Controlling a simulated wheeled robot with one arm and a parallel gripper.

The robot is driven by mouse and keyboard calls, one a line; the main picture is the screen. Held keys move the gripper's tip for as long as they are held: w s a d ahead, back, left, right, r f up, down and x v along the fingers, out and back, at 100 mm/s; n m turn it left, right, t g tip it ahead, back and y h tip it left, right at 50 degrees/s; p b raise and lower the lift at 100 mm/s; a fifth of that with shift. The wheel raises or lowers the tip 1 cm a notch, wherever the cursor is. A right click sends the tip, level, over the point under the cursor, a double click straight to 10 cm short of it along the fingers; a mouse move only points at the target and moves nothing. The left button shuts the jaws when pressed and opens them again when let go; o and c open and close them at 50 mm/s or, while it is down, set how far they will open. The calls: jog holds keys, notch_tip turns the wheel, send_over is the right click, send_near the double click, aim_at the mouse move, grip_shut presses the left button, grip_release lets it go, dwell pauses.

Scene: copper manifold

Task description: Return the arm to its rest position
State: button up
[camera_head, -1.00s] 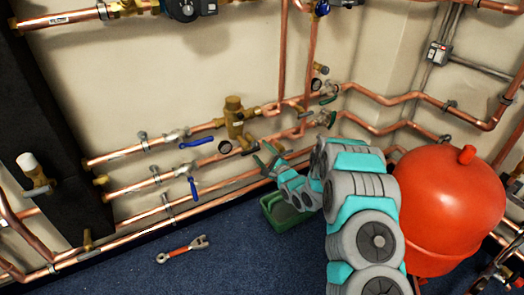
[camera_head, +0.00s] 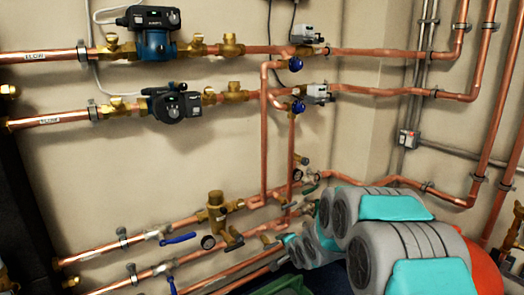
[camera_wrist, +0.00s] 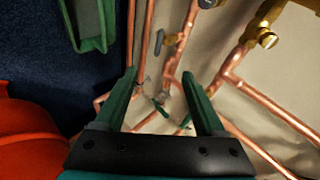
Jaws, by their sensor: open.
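My gripper (camera_wrist: 163,92) is open and empty in the wrist view. Its two green fingers stand apart, with copper pipes and the pale wall visible between and beyond them. In the head view my grey and teal arm (camera_head: 405,245) comes in from the lower right and bends toward the lower pipes. The gripper end there is small and mostly hidden among the pipes and arm links, so its contact with them cannot be told.
A green tray (camera_head: 280,287) lies below the pipes and shows in the wrist view (camera_wrist: 91,35). A red tank (camera_head: 487,272) is close behind my arm. Copper pipes (camera_head: 375,88), valves and pumps (camera_head: 153,32) line the wall. Blue floor (camera_wrist: 35,45) is clear beside the tray.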

jog(key=s+d+r+n+g+h, duration=0.1)
jog(key=s+d+r+n+g, duration=0.15)
jog(key=s, duration=0.55)
jog(key=s+d+r+n+g+h, duration=0.1)
jog(key=s+d, duration=0.2)
jog(key=s, duration=0.5)
jog(key=s+d+r+n+g+h, duration=0.1)
jog(key=s+d+r+n+g, duration=0.15)
jog(key=s, duration=0.55)
jog(key=s+r+n+g, duration=0.3)
jog(key=s+n+g, duration=0.2)
jog(key=s, duration=2.2)
jog(key=shift+a+g+y, duration=0.15)
jog(key=shift+g+y, duration=0.15)
